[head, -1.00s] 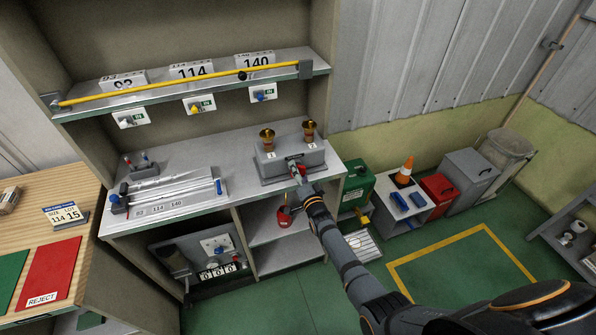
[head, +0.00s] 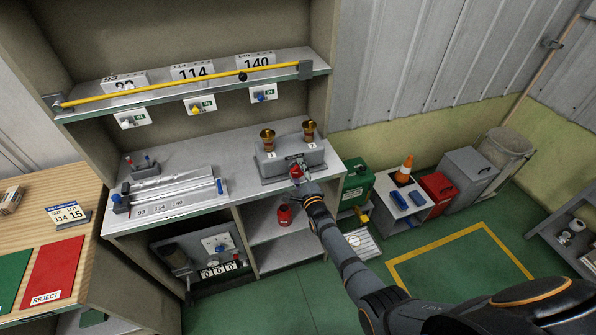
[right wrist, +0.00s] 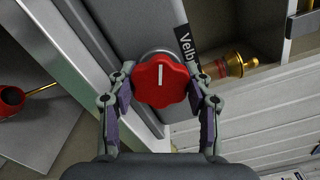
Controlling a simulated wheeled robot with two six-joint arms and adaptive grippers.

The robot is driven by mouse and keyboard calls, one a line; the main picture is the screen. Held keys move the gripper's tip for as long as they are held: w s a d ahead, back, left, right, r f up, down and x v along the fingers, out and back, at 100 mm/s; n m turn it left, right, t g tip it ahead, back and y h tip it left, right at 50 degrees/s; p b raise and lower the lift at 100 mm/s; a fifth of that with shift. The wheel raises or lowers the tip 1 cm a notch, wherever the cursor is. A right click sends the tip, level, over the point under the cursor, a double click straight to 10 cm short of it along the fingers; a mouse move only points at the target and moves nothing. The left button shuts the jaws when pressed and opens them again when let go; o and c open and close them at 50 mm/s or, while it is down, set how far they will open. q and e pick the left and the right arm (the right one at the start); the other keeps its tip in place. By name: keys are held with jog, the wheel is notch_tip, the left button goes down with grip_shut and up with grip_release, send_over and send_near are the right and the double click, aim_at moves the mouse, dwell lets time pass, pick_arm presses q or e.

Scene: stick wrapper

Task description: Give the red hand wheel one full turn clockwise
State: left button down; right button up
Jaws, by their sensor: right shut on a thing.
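The red hand wheel (head: 295,171) is on the front of the grey box (head: 274,170) on the bench. In the right wrist view the lobed wheel (right wrist: 161,92) faces me, and its white mark runs straight up and down in the picture, above the hub. My right gripper (head: 300,181) is at the wheel. In the right wrist view its two fingers (right wrist: 161,100) are on the wheel's left and right sides, shut on it. The wheel's far side is hidden. My left gripper is in neither view.
Two brass cups (head: 267,138) stand on top of the box. A red oil can (head: 285,215) sits on the shelf below. The marked floor (head: 465,265) is clear.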

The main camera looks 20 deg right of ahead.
jog(key=m, duration=0.5)
jog(key=shift+s+f+m, duration=0.1)
jog(key=shift+m, duration=0.2)
jog(key=m, duration=0.5)
jog(key=shift+p, duration=0.4)
jog(key=o, duration=1.2)
jog(key=s, duration=1.2)
jog(key=shift+d, duration=0.2)
